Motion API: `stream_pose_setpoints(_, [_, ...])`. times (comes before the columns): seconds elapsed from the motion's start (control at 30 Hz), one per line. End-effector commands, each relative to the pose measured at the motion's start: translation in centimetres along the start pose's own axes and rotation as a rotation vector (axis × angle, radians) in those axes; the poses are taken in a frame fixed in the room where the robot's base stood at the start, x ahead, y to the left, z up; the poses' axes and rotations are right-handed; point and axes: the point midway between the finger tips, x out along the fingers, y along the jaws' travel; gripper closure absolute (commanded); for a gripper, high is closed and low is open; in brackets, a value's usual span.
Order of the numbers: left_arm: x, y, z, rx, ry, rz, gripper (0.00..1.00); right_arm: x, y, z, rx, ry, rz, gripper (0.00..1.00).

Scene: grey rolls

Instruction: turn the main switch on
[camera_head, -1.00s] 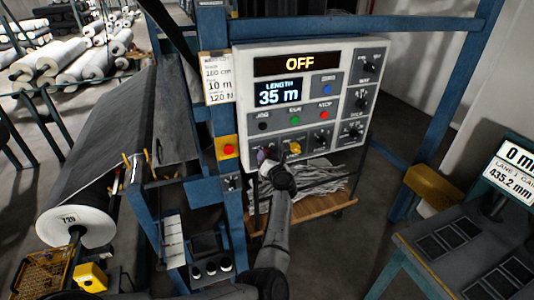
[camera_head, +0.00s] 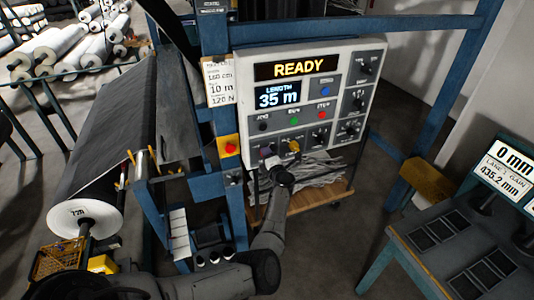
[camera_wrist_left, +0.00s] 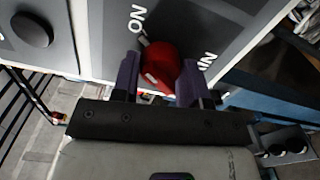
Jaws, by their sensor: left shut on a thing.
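The main switch (camera_wrist_left: 160,62) is a red knob on the grey panel, seen in the left wrist view. The purple fingers of my left gripper (camera_wrist_left: 158,82) are on either side of it and shut on it. A white mark at the knob's edge lies beside the printed ON label (camera_wrist_left: 138,18). In the head view my left gripper (camera_head: 273,165) is at the lower left of the control panel (camera_head: 343,55) and hides the knob. The panel's display (camera_head: 299,69) reads READY in yellow. My right gripper is not in view.
A yellow knob (camera_head: 294,146) is just right of my gripper. A red button on a yellow box (camera_head: 229,147) is left of the panel. A wooden-shelf cart (camera_head: 310,199) stands below, a dark roll (camera_head: 110,140) at left, and a console (camera_head: 470,235) at right.

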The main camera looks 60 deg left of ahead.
Motion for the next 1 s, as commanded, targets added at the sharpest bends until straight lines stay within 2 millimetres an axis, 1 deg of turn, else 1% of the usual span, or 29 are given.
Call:
stream_pose_setpoints(0.03, [0.03,0.21,-0.01,0.029,0.001,0.000,0.83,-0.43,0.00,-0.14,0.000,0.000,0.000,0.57])
stream_pose_setpoints(0.1, [0.03,0.20,-0.01,0.064,0.001,0.000,0.83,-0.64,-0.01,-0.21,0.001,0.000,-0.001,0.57])
stream_pose_setpoints(0.4, [0.02,0.08,-0.01,0.157,0.000,0.000,0.83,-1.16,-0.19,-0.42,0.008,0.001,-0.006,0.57])
stream_pose_setpoints(0.93, [0.02,0.00,-0.02,0.177,0.000,0.000,0.83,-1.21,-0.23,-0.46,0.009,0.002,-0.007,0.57])
stream_pose_setpoints(0.97, [0.02,0.00,-0.02,0.177,0.000,0.000,0.59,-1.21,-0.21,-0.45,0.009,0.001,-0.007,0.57])
stream_pose_setpoints(1.0, [0.02,0.00,-0.02,0.176,0.000,0.000,0.55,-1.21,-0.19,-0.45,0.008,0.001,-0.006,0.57])
